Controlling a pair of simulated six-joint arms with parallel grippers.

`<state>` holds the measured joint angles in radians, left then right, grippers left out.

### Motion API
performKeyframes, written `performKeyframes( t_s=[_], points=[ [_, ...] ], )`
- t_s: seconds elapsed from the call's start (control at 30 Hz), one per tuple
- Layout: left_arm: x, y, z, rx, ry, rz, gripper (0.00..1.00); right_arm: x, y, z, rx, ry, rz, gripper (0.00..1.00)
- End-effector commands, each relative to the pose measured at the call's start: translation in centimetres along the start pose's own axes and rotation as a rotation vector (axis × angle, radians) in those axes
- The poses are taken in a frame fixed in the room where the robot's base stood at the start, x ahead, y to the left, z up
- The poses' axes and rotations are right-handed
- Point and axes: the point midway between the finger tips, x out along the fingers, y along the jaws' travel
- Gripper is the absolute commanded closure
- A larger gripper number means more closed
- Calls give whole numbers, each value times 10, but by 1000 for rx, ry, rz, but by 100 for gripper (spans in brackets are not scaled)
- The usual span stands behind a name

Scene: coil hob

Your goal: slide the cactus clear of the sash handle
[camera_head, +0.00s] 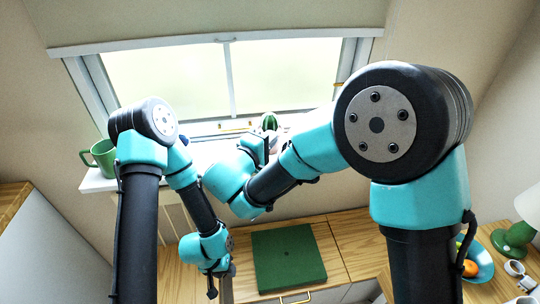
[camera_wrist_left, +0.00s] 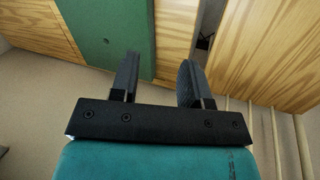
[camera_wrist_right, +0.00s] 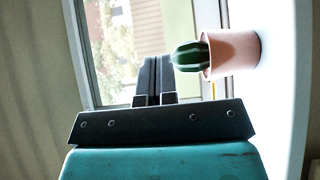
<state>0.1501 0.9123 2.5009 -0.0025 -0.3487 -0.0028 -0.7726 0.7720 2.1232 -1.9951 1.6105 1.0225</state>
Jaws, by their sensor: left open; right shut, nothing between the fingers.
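The cactus (camera_head: 269,121) is a green ribbed plant on the windowsill, partly hidden behind my right gripper in the head view. The right wrist view shows the cactus (camera_wrist_right: 187,55) in its pink pot (camera_wrist_right: 233,52), appearing sideways. My right gripper (camera_wrist_right: 154,62) is shut and empty, its fingertips close beside the cactus; I cannot tell if they touch. A thin yellow piece (camera_wrist_right: 213,91), possibly the sash handle, shows by the pot, partly hidden. My left gripper (camera_wrist_left: 158,70) is open and empty, low by the wooden counter, away from the cactus.
A green mug (camera_head: 102,156) stands at the left end of the sill (camera_head: 100,183). A green board (camera_head: 288,258) lies on the wooden counter below. A blue bowl with fruit (camera_head: 476,262), small cups and a green lamp (camera_head: 516,238) are at the right.

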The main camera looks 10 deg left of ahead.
Motion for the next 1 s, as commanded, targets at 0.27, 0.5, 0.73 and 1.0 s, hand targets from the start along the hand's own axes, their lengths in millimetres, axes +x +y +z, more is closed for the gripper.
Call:
performKeyframes(
  t_s=[0.27, 0.5, 0.73, 1.0],
  points=[
    [0, 0, 0, 0, 0, 0, 57, -44, 6, 30, 0, 2, 1, 100],
    [0, 0, 0, 0, 0, 0, 57, -64, 7, 44, 1, 1, 0, 100],
    [0, 0, 0, 0, 0, 0, 57, -66, 8, 46, 0, 0, 0, 100],
    [-1, 3, -6, -2, 20, 6, 75, -56, -5, 53, -23, -27, -44, 100]
  ],
)
